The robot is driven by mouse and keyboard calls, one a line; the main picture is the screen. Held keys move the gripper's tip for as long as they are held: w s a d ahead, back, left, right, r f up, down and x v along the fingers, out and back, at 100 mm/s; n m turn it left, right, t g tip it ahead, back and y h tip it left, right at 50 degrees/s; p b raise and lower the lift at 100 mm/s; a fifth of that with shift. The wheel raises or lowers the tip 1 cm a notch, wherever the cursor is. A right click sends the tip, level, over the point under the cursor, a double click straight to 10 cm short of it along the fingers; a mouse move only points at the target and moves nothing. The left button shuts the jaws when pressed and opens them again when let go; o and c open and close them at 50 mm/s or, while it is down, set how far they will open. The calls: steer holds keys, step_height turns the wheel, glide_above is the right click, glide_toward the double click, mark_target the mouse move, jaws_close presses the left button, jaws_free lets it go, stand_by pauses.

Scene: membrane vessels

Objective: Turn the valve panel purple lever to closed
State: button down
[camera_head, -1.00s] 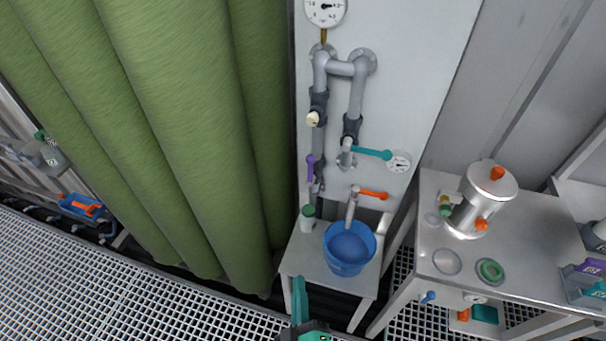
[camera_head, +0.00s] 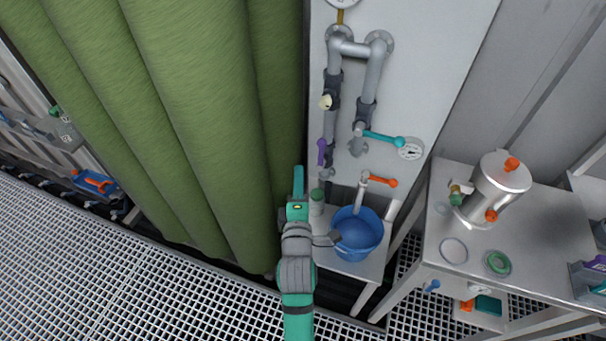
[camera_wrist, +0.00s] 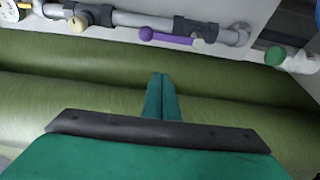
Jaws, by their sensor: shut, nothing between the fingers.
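The purple lever (camera_head: 321,152) is on the left pipe of the white valve panel (camera_head: 420,70), upright along the pipe in the head view. In the wrist view the purple lever (camera_wrist: 166,38) lies along the pipe near the top, with its round knob to the left. My gripper (camera_head: 298,170) is in front of the green curtain, left of the lever and a little below it in the head view. In the wrist view my gripper (camera_wrist: 160,78) has its two green fingers together with nothing between them, apart from the lever.
A teal lever (camera_head: 384,138) and an orange lever (camera_head: 382,181) are to the right of the purple one. A blue bucket (camera_head: 357,232) and a green-capped white bottle (camera_head: 317,203) stand on the small table below. Green rolls (camera_head: 190,110) fill the left side. A steel vessel (camera_head: 496,188) stands on the right table.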

mark_target(321, 155)
steer(key=w+d, duration=0.3)
steer(key=w, duration=0.4)
steer(key=shift+d, duration=0.35)
steer(key=shift+d, duration=0.1)
